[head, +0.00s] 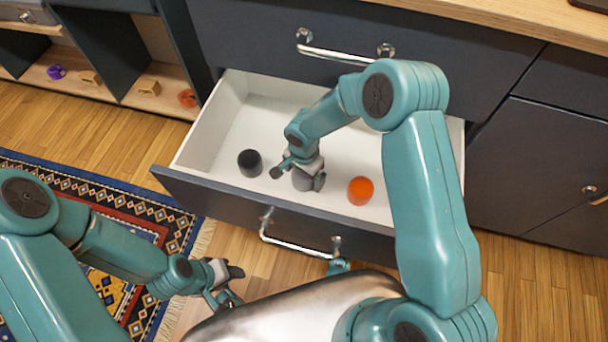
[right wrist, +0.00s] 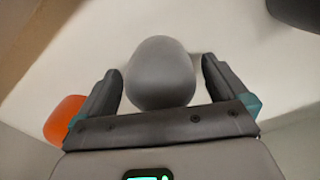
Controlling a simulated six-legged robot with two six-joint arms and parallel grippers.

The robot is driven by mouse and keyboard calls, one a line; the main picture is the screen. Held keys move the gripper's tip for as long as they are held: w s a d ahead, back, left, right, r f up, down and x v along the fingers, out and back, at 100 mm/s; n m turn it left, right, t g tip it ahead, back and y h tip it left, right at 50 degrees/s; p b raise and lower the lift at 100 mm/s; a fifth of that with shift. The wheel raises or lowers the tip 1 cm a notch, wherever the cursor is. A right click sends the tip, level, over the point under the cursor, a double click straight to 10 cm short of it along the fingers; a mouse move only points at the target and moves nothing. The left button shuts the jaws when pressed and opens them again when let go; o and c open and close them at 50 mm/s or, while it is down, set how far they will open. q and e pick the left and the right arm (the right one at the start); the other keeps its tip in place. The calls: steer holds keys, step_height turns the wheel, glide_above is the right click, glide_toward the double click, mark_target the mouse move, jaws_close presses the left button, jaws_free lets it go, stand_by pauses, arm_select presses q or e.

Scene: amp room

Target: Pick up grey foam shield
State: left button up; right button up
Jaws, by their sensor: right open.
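The grey foam shield (right wrist: 160,72) is a smooth rounded grey piece. It sits between the two dark fingers of my right gripper (right wrist: 163,92) in the right wrist view, with a small gap on each side. In the head view my right gripper (head: 298,176) is down inside the open drawer, over the grey foam shield (head: 303,182), which is partly hidden by the gripper. My right gripper is open. My left gripper (head: 226,284) is outside the drawer, in front of it above the floor, with its fingers apart and empty.
The white drawer (head: 218,116) is pulled out. A black foam piece (head: 250,163) lies left of my right gripper and an orange one (head: 360,190) right of it. Drawer walls surround them. A shelf (head: 130,92) with small objects stands at the left, a rug (head: 75,187) below.

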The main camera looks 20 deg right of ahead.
steer(key=c, duration=1)
steer(key=shift+c, duration=0.2)
steer(key=shift+r, duration=0.1)
step_height(320, 180, up, 20)
steer(key=p, duration=0.5)
